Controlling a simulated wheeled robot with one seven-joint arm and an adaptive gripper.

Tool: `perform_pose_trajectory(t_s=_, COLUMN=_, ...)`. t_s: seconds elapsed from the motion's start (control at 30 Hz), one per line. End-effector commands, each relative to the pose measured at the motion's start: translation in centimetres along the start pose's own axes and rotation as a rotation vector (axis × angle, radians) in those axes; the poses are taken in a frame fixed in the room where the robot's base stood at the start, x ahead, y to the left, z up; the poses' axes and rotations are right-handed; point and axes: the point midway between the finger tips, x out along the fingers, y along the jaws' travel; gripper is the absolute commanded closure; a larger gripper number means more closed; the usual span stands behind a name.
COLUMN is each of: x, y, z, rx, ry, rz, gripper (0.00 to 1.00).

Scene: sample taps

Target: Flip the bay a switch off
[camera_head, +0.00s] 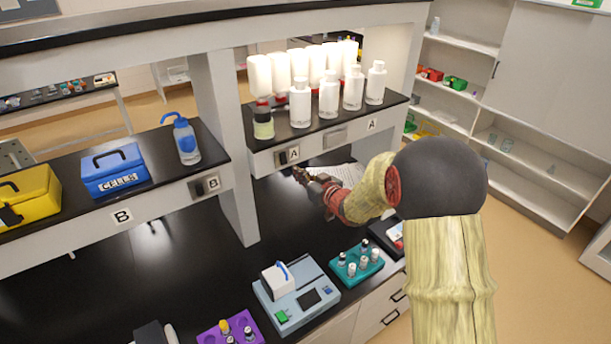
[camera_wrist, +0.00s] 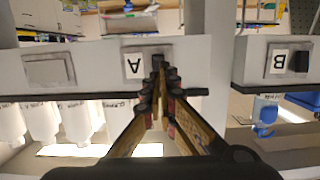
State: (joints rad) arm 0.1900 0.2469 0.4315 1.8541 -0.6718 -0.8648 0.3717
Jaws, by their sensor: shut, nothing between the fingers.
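The bay A switch (camera_head: 283,158) is a dark rocker on a plate beside a white "A" label (camera_head: 294,155), on the front edge of the right shelf. In the wrist view, which is upside down, the "A" label (camera_wrist: 133,66) shows and my fingertips hide the switch beside it. My gripper (camera_head: 298,174) is shut and empty, its tips just below the switch plate in the head view. In the wrist view, my gripper (camera_wrist: 160,68) points at the plate. I cannot tell whether the tips touch the switch, or its position.
The bay B switch (camera_head: 207,186) is on the left shelf edge. A blank plate (camera_head: 335,136) and another "A" label (camera_head: 371,124) lie right of the bay A switch. White bottles (camera_head: 300,102) stand above. A bench device (camera_head: 296,293) and teal rack (camera_head: 357,264) are below.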

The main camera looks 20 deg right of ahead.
Motion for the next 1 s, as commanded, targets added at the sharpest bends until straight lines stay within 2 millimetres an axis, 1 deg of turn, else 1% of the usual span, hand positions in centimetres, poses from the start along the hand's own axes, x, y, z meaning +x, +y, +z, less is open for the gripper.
perform_pose_trajectory(t_s=0.03, x=1.0, y=-0.1, z=-0.1, rx=0.0, ry=-0.001, rz=-0.003, gripper=1.0)
perform_pose_trajectory(t_s=0.2, x=3.9, y=-0.1, z=-0.1, rx=0.0, ry=0.0, rz=-0.002, gripper=1.0)
perform_pose_trajectory(t_s=0.4, x=6.2, y=-0.1, z=-0.2, rx=0.0, ry=0.001, rz=-0.001, gripper=1.0)
perform_pose_trajectory(t_s=0.6, x=7.2, y=0.0, z=-0.1, rx=0.0, ry=0.001, rz=0.0, gripper=1.0)
perform_pose_trajectory(t_s=1.0, x=7.3, y=0.0, z=0.0, rx=-0.001, ry=0.003, rz=0.0, gripper=1.0)
